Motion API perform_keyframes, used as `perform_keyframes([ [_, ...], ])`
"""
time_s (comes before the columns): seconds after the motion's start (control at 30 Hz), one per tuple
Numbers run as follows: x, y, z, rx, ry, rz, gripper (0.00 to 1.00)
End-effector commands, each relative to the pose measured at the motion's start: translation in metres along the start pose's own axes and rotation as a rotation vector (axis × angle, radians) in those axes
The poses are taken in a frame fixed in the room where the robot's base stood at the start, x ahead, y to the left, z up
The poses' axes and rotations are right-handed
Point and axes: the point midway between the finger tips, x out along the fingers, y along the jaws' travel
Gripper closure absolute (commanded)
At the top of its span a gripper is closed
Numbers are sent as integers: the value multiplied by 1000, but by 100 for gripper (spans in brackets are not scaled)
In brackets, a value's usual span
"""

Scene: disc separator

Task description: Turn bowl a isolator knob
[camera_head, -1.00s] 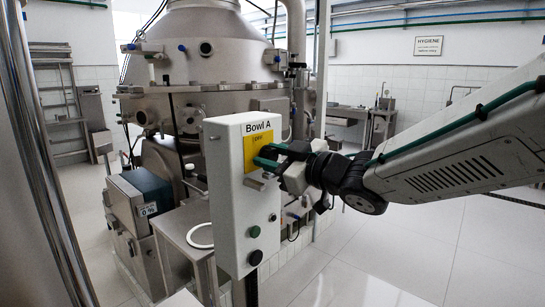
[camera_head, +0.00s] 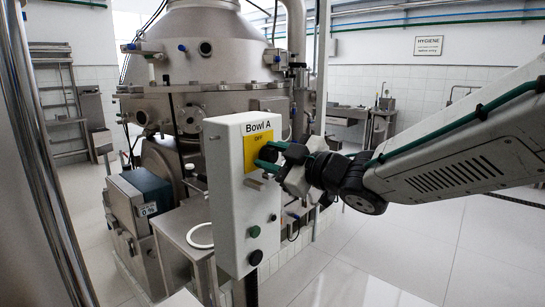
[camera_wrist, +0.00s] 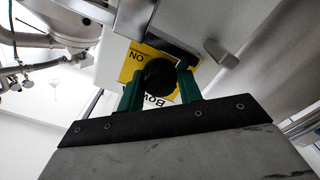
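The Bowl A isolator box (camera_head: 235,220) is a tall white panel with a yellow plate (camera_head: 258,138). "OFF" shows on the plate in the head view and "ON" in the wrist view. The round black isolator knob (camera_wrist: 159,77) sits on this plate. My gripper (camera_head: 264,155) is at the plate, coming from the right, with its green fingers on it. In the wrist view, the gripper (camera_wrist: 161,80) has one finger on each side of the knob, and both appear to touch it. In the head view the fingers and wrist largely hide the knob.
A green button (camera_head: 254,231) and a black button (camera_head: 256,257) are low on the box. A metal handle (camera_wrist: 220,52) sticks out beside the plate in the wrist view. The large steel separator (camera_head: 215,60) stands behind. The floor on the right is free.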

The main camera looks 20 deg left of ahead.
Motion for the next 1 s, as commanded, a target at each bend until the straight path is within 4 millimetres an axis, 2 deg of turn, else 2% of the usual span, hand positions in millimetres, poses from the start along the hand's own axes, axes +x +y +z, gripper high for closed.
perform_keyframes([
  [0.03,0,-1,1,-1,-1,-2,54],
  [0.07,0,-1,1,-1,-1,-2,45],
  [0.1,0,-1,1,-1,-1,-2,43],
  [0.43,-5,0,0,0,-1,0,43],
  [0.8,-64,0,0,-1,-1,1,43],
  [1.0,-78,0,0,-1,-1,0,43],
])
